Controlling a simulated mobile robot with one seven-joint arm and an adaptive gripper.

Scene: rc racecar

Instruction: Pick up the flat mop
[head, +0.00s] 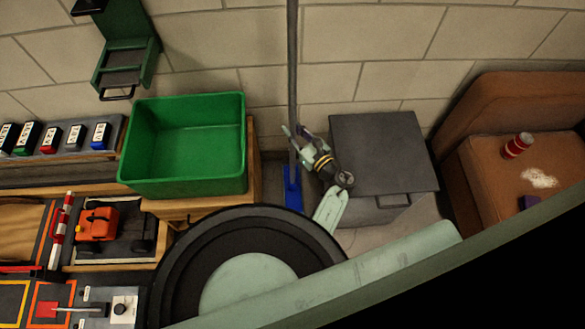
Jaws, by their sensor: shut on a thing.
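The flat mop (293,190) stands nearly upright by the wall in the head view. It has a long grey pole (292,70) that runs out of the top of the picture, and a blue head at its lower end. My gripper (294,146) is shut on the lower part of the pole, a little above the blue head. The fingers hide a short piece of the pole. Whether the blue head touches the floor, I cannot tell.
A green bin (184,188) on a wooden stand is left of the mop. A grey box (375,135) with a handle is close on the right. A brown armchair (495,165) holding a red can (518,145) is further right. The block wall (380,50) is behind.

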